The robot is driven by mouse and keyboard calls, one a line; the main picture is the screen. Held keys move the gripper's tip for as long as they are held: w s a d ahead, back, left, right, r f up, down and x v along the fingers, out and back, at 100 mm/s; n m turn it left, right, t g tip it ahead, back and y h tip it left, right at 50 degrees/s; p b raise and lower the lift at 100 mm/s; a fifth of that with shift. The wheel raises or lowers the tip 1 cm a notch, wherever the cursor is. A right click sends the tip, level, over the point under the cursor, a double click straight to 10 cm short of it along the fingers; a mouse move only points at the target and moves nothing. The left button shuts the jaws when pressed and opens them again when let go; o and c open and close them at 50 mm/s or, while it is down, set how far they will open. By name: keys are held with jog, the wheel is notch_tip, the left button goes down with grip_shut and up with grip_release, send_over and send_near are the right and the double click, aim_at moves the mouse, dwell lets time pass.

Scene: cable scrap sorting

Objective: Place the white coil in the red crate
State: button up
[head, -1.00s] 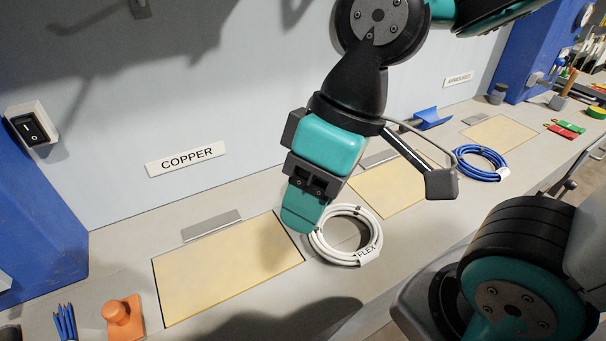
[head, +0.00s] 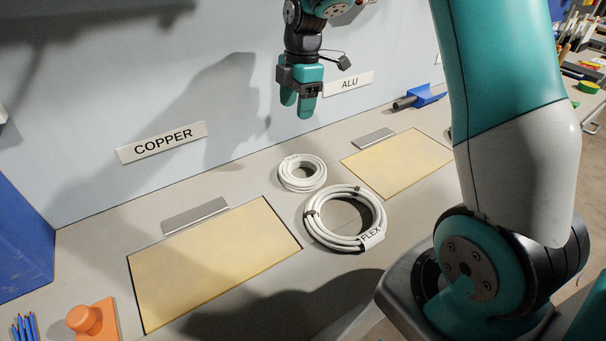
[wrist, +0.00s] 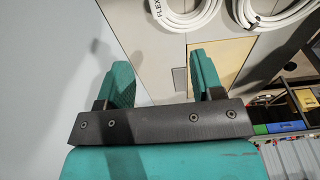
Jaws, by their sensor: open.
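Two white coils lie on the grey bench in the head view. The larger white coil (head: 320,232), with a FLEX tag, is right of the near yellow panel. A smaller white coil (head: 302,187) lies just behind it, towards the wall. My gripper (head: 298,105) is open and empty, above the bench near the wall and behind both coils. The wrist view shows the open jaws (wrist: 163,76), with a FLEX-tagged white coil (wrist: 187,20) and another white coil (wrist: 275,21) at the top edge, beyond the fingers. I cannot make out a red crate.
Yellow panels (head: 215,262) (head: 398,162) are set in the bench. COPPER (head: 162,142) and ALU (head: 348,84) signs are on the wall. Coloured bins (wrist: 285,127) show in the wrist view.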

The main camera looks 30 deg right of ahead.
send_over(294, 159)
notch_tip(294, 159, down, 9)
jog(key=shift+w+f, duration=0.1)
jog(key=shift+f, duration=0.1)
jog(key=shift+f+p, duration=0.4)
jog(key=shift+f, duration=2.3)
grip_shut()
jog(key=shift+r, duration=0.1)
